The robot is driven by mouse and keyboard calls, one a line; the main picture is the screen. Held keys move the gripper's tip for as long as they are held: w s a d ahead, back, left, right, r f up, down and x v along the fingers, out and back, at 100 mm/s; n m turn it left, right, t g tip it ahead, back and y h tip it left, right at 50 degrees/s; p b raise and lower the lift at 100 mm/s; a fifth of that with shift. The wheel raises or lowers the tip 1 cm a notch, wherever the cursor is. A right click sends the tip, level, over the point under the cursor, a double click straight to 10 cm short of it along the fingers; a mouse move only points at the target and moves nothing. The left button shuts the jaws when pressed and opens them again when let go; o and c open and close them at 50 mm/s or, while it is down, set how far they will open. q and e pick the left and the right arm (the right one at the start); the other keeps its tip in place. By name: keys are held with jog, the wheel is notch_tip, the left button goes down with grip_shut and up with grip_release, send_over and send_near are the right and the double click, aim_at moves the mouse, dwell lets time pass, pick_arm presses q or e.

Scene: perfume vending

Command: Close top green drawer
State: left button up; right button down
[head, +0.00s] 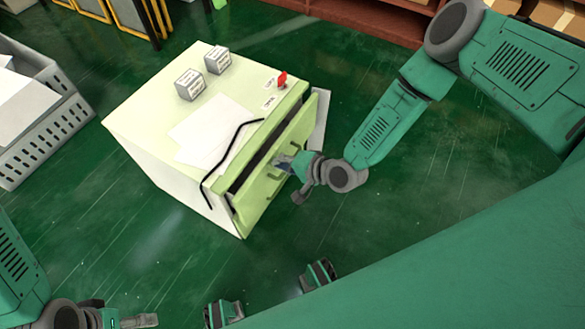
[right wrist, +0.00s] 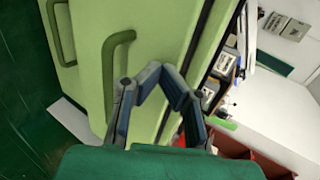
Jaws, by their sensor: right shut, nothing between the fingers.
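The pale green cabinet (head: 225,205) stands on the floor, its drawer fronts facing my right arm. The top green drawer (head: 300,128) is partly out, with a dark gap between its front and the cabinet top. In the right wrist view the drawer front (right wrist: 155,45) fills the middle, with a green handle (right wrist: 109,75) on it. My right gripper (head: 284,161) is shut and empty at the drawer front; contact is unclear. Its fingers (right wrist: 164,76) appear beside the handle, not around it. My left gripper (head: 140,320) is low at the left edge, away from the cabinet; its jaws are unclear.
Two small grey-white boxes (head: 217,60), papers (head: 215,130) and a red knob (head: 282,79) are on the cabinet top. A grey crate (head: 45,130) stands at left. Reddish shelving (head: 370,20) is at the back. The green floor (head: 400,215) right of the cabinet is clear.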

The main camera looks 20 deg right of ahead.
aim_at(270, 159)
jog(key=shift+w+a, duration=0.2)
jog(key=shift+w, duration=0.1)
jog(key=shift+w+a+b, duration=0.75)
jog(key=shift+w+a, duration=0.05)
jog(key=shift+w, duration=0.2)
